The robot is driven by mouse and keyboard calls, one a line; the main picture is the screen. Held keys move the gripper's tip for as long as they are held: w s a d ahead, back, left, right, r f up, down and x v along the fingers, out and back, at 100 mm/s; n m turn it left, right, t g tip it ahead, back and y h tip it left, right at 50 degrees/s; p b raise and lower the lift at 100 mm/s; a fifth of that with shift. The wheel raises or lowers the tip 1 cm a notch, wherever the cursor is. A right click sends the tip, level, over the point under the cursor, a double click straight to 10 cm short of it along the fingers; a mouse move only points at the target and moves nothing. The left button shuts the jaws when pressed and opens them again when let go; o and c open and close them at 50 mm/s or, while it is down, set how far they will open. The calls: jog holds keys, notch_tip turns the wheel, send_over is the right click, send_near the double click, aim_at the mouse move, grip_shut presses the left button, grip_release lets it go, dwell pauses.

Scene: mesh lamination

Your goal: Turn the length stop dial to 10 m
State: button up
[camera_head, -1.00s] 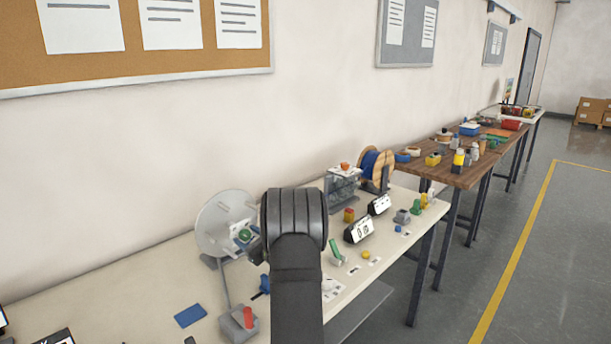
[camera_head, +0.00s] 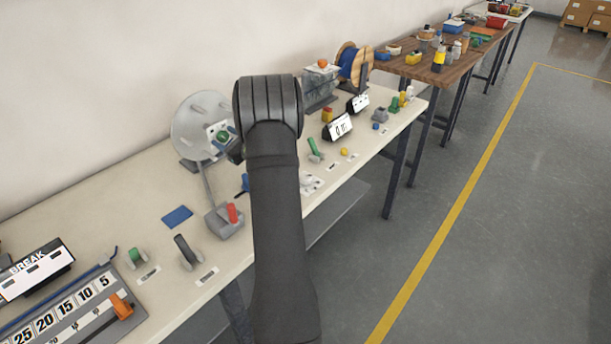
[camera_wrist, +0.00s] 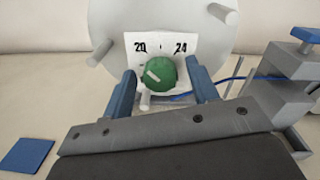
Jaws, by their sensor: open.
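A green dial knob (camera_wrist: 160,73) with a pale pointer mark sits on a white plate (camera_wrist: 190,50). The plate reads 20 at upper left and 24 at upper right; I can read no 10 on it. The pale mark lies slanted on the knob's left part. My gripper (camera_wrist: 161,82) is open, with one blue finger on each side of the knob. I cannot tell whether either finger touches it. In the head view the knob (camera_head: 222,137) shows in front of a grey disc, and my arm hides most of the gripper.
The grey disc (camera_head: 188,140) with pegs stands behind the plate. A grey box with a red lever (camera_head: 232,213) and a blue pad (camera_head: 177,216) lie nearer. A numbered scale with an orange slider (camera_head: 121,306) is at lower left. A counter display (camera_head: 338,127) stands to the right.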

jog(key=shift+o, duration=0.6)
jog(key=shift+s+a+r+n+g+y, duration=0.1)
jog(key=shift+s+r+n+g+y, duration=0.1)
jog(key=shift+r+n+g, duration=0.25)
jog(key=shift+s+r+n+g+y, duration=0.1)
jog(key=shift+r+n+g+y, duration=0.1)
jog(key=shift+r+n+g, duration=0.2)
jog(key=shift+s+r+n+g, duration=0.2)
jog(key=shift+r+n+g, duration=0.15)
jog(key=shift+n+g, duration=0.25)
jog(key=s+d+r+n+g+h, duration=0.1)
jog(key=s+d+g+h, duration=0.15)
jog(key=d+h, duration=0.4)
jog(key=s+d+r+n+g+h, duration=0.1)
jog(key=d+r+g+h, duration=0.2)
jog(key=d, duration=0.7)
jog(key=s+d+n+g+h, duration=0.1)
jog(key=s+d+g+h, duration=0.1)
jog(key=d+g+h, duration=0.45)
jog(key=f+t, duration=0.1)
jog(key=f, duration=0.4)
jog(key=d+f+y, duration=0.1)
jog(key=f, duration=0.5)
jog(key=f+t+y, duration=0.1)
jog(key=f, duration=0.4)
jog(key=shift+s+d+f+t, duration=0.2)
jog(key=shift+d+f+t, duration=0.15)
jog(key=shift+d+f, duration=0.05)
jog(key=shift+c, duration=0.2)
